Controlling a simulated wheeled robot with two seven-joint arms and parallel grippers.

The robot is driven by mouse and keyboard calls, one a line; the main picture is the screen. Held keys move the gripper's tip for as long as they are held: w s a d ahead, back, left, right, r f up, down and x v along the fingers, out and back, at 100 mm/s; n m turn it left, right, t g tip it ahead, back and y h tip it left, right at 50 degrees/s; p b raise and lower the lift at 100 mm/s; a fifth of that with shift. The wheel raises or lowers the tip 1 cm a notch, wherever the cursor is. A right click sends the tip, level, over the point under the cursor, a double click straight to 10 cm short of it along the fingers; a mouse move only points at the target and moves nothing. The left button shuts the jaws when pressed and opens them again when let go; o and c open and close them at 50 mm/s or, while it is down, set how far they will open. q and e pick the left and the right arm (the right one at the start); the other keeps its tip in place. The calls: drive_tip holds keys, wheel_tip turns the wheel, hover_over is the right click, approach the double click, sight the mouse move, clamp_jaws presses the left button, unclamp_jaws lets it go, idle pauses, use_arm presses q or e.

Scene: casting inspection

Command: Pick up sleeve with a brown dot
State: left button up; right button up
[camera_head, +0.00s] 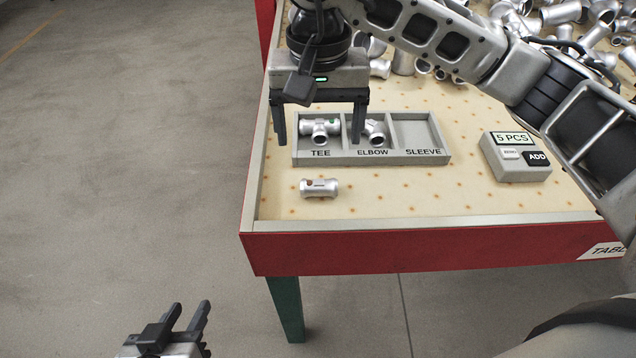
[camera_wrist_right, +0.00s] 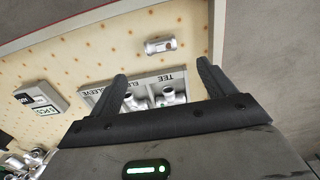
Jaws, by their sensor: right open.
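A silver sleeve (camera_head: 320,188) with a brown dot near its left end lies on its side on the table, in front of the tray. It also shows in the right wrist view (camera_wrist_right: 160,46), apart from the fingers. My right gripper (camera_head: 319,138) is open and empty above the tray's left part, with its fingers pointing down. In the right wrist view its two fingers (camera_wrist_right: 163,80) are spread wide. My left gripper (camera_head: 193,315) is low at the lower left, off the table over the floor, with its fingers apart and nothing between them.
The grey tray (camera_head: 446,157) has TEE, ELBOW and SLEEVE compartments. A tee with a green dot (camera_head: 318,129) lies in TEE and an elbow (camera_head: 377,136) in ELBOW; SLEEVE is empty. A counter box (camera_head: 516,170) reads 5 PCS. Several loose castings (camera_head: 560,13) lie at the back right.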

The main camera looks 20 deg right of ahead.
sight(319, 181)
wheel_tip(319, 181, down, 12)
drive_tip(key=shift+w+f+p, duration=0.1)
drive_tip(key=shift+w+p, duration=0.05)
drive_tip(key=shift+p, duration=0.15)
drive_tip(key=c, duration=1.2)
